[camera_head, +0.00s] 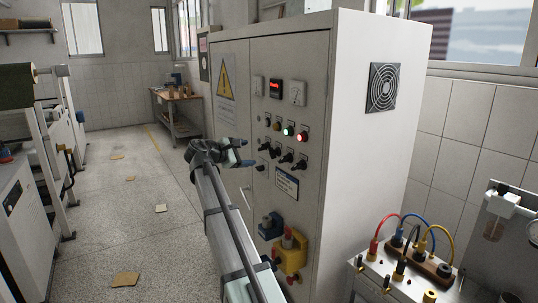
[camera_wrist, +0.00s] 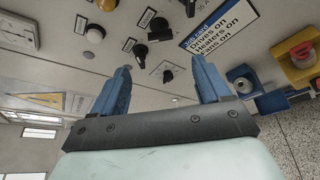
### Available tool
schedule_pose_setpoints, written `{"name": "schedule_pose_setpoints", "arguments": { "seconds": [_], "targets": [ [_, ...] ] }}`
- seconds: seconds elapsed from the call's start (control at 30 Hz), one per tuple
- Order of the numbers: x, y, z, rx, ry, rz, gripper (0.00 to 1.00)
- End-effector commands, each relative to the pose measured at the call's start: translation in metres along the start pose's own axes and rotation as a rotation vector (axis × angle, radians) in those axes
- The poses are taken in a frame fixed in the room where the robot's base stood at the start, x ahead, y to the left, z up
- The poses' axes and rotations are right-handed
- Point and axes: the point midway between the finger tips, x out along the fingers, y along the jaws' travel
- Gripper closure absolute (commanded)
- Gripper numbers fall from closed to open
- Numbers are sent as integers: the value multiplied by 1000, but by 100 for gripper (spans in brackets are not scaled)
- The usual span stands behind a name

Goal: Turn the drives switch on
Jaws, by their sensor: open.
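A row of black rotary switches (camera_head: 287,158) sits on the front of the grey control cabinet (camera_head: 235,120). My gripper (camera_head: 243,154) is open and empty, left of the switches in the head view. In the wrist view its two blue fingers (camera_wrist: 160,66) stand apart. A small black switch on a plate (camera_wrist: 167,73) shows between them, beyond the tips. More black knobs (camera_wrist: 160,29) lie above. A card (camera_wrist: 218,25) reads "Drives on, Heaters on, Fans on".
Indicator lamps (camera_head: 289,131), a red display (camera_head: 275,87) and a dial (camera_head: 297,93) sit above the switches. A yellow box with a red button (camera_head: 290,252) and a blue box (camera_head: 270,225) project below. A bench with coloured cables (camera_head: 408,270) stands at right.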

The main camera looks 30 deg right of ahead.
Motion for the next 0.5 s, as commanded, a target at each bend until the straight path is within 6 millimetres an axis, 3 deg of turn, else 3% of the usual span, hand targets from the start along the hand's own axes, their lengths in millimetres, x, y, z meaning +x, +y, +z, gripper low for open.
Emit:
{"name": "schedule_pose_setpoints", "arguments": {
  "seconds": [0.5],
  "targets": [
    [81, 1, -1, 2, 0, -2, 23]
  ]
}}
